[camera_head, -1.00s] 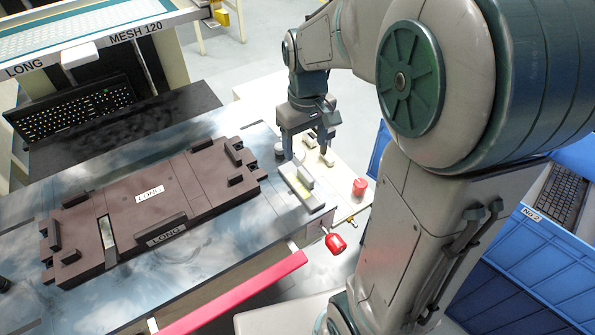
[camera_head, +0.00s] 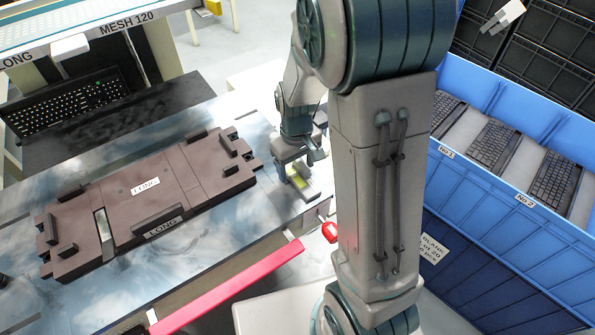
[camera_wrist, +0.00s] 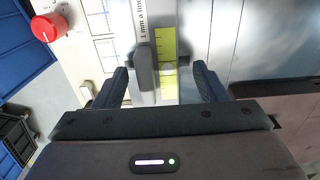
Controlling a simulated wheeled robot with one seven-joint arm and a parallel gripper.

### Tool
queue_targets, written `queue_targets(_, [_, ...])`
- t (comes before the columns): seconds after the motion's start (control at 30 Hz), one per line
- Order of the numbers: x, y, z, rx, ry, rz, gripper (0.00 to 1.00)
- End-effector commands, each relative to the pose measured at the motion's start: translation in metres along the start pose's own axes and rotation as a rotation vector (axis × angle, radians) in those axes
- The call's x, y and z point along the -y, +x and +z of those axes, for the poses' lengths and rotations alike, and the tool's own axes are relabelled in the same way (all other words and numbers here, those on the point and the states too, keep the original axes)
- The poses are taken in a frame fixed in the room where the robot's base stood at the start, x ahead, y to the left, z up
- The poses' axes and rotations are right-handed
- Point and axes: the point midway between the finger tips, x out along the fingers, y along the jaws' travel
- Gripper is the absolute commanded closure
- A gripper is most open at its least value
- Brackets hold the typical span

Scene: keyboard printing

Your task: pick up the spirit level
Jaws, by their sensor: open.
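The spirit level (camera_wrist: 166,45) has a pale body, a yellow-green strip and a raised grey bar (camera_wrist: 145,75). In the wrist view it lies between the fingers of my gripper (camera_wrist: 160,85), which is open, with a finger on each side. Gaps show between the fingers and the level. In the head view the level (camera_head: 298,183) lies near the right end of the bench, below my gripper (camera_head: 293,165), which partly covers it.
A dark brown fixture marked LONG (camera_head: 132,190) lies left of the level on the metal bench. A red knob (camera_wrist: 49,27) stands near it, and a red rail (camera_head: 230,288) runs along the front. Blue bins (camera_head: 480,190) with keyboards stand to the right.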

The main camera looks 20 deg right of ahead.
Motion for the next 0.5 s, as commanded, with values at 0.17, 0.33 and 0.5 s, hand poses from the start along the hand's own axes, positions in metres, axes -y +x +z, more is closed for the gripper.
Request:
queue_targets(0.17, [-0.0004, 0.0145, 0.0004, 0.001, 0.001, 0.0, 0.35])
queue_targets(0.33, [-0.0005, 0.015, 0.0001, -0.001, 0.001, 0.0, 0.35])
queue_targets(0.5, [-0.0004, 0.0149, 0.0002, -0.001, 0.001, 0.0, 0.68])
